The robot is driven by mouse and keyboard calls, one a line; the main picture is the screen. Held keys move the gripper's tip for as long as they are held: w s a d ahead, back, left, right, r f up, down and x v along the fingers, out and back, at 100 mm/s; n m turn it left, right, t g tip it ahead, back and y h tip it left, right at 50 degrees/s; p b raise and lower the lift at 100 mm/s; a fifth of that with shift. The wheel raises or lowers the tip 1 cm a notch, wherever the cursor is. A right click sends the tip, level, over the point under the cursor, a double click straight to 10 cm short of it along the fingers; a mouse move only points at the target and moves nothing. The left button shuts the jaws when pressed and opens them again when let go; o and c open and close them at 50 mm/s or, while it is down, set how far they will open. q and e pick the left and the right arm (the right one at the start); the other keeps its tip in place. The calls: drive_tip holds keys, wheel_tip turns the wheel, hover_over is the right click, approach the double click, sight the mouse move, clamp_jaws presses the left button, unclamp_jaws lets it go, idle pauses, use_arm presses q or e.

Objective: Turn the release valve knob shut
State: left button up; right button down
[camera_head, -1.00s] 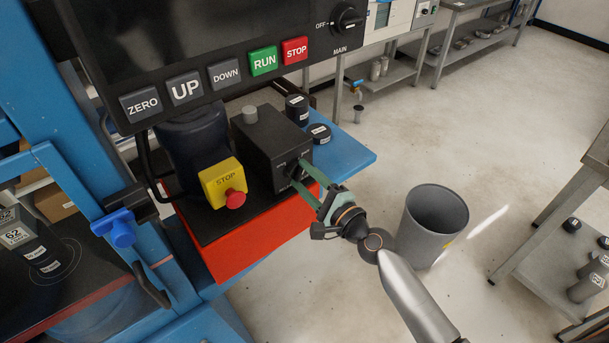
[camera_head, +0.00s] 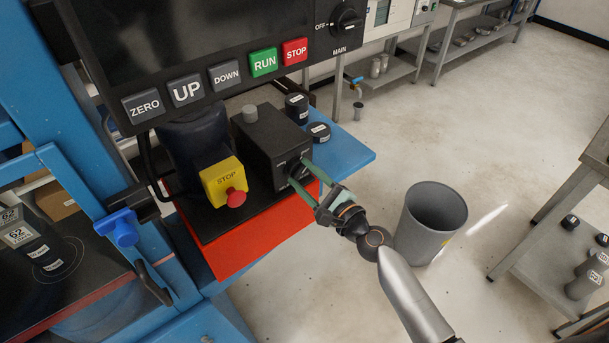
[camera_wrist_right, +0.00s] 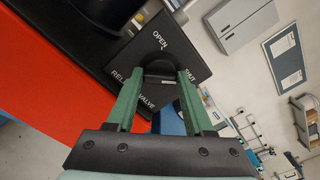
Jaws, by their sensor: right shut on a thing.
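The release valve knob (camera_wrist_right: 160,70) is a dark round knob on the black face of the valve box, with OPEN, SHUT and RELEASE VALVE lettering around it in the right wrist view. Its pointer direction is not clear. The black valve box (camera_head: 268,142) stands on the red-sided base in the head view. My right gripper (camera_head: 302,178) reaches it from the lower right, and its green fingers are shut on the knob, one on each side. The gripper also shows in the wrist view (camera_wrist_right: 158,82). The fingers hide part of the knob. My left gripper is not in view.
A yellow box with a red stop button (camera_head: 236,198) sits left of the valve box. A panel with labelled buttons (camera_head: 263,62) overhangs behind. Black capped cylinders (camera_head: 297,108) stand on the blue ledge (camera_head: 350,155). A grey bin (camera_head: 432,222) stands on the floor at right.

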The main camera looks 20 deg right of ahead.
drive_tip(key=shift+c, duration=1.4)
unclamp_jaws()
drive_tip(key=b+v, duration=0.3)
drive_tip(key=v, duration=0.9)
drive_tip(key=shift+s, duration=0.25)
drive_tip(key=shift+d, duration=0.1)
drive_tip(key=s+a+f+n+g+h+p, duration=0.1)
drive_tip(key=s+f+n+g+h, duration=0.1)
drive_tip(key=s+f+n, duration=0.4)
drive_tip(key=s+a+f+n+g+h+p, duration=0.1)
drive_tip(key=s+f+n+g, duration=0.4)
drive_tip(key=f+n, duration=0.8)
drive_tip(key=s+a+n+p, duration=0.1)
drive_tip(key=s+n, duration=0.1)
drive_tip(key=n, duration=0.4)
drive_tip(key=shift+a+f+g+h, duration=0.25)
drive_tip(key=shift+f+g+h, duration=0.05)
drive_tip(key=shift+f+h, duration=0.1)
